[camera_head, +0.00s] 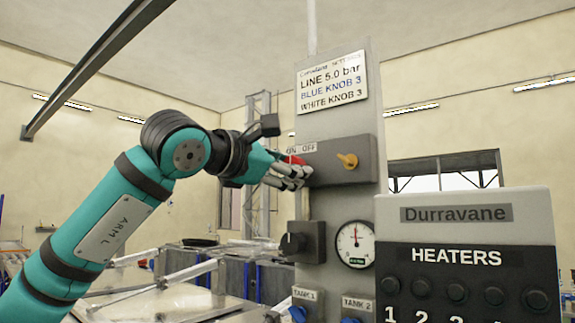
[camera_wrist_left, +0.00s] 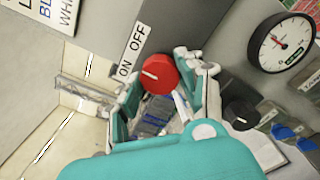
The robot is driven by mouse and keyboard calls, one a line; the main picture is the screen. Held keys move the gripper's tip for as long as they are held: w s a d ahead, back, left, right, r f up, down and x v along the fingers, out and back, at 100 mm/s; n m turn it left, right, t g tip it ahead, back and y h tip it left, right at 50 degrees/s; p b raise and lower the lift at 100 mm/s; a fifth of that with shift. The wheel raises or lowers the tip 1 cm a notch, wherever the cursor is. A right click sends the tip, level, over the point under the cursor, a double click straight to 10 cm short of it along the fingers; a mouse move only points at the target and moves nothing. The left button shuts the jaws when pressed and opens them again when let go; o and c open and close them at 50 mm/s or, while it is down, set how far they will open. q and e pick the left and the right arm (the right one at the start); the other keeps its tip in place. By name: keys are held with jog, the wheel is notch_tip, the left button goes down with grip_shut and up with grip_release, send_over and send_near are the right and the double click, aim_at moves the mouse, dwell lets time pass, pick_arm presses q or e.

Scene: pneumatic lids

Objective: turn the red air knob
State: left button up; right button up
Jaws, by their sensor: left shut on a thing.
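The red air knob (camera_head: 295,160) sits on the grey box of the upright panel, below an ON OFF label (camera_head: 301,148). In the left wrist view the red knob (camera_wrist_left: 161,76) shows a white pointer mark on its face. My left gripper (camera_head: 298,173) reaches in from the left and is shut on the red knob. In the left wrist view its fingers (camera_wrist_left: 168,88) lie on both sides of the knob. In the head view the fingers hide part of the knob. My right gripper is not in view.
Below are a black knob (camera_head: 293,243), a pressure gauge (camera_head: 355,244) and blue knobs under TANK labels. A settings sign (camera_head: 332,83) is above. A HEATERS panel (camera_head: 462,225) stands at the right front.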

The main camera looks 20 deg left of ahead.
pick_arm(q)
jog(key=shift+m+p, duration=1.15)
jog(key=shift+m, duration=3.25)
jog(key=o, duration=1.2)
jog(key=shift+c, duration=0.2)
jog(key=v, duration=1.2)
